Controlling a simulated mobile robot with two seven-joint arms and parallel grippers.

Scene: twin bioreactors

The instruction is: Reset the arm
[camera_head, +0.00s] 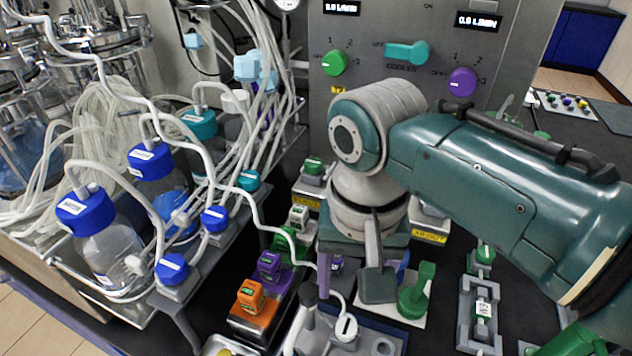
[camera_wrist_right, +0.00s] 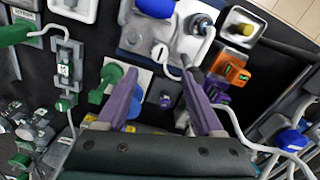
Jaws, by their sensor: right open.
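My right arm comes in from the right in the head view, and my right gripper (camera_head: 350,282) points down over the bench in front of the control panel. In the right wrist view, the right gripper (camera_wrist_right: 160,76) shows its two purple fingers spread apart with nothing held between them. Below and between the fingers are a pale plate and a small purple knob (camera_wrist_right: 166,100). A green handle (camera_head: 416,288) on a white base stands just right of the gripper in the head view. My left gripper is not in view.
Blue-capped bottles (camera_head: 98,238) and tangled tubing fill the left. An orange connector block (camera_head: 251,296) and a purple one (camera_head: 271,264) stand left of the gripper. The control panel (camera_head: 430,85) rises behind. A grey clamp holder (camera_head: 481,312) sits right, with some bare dark bench around it.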

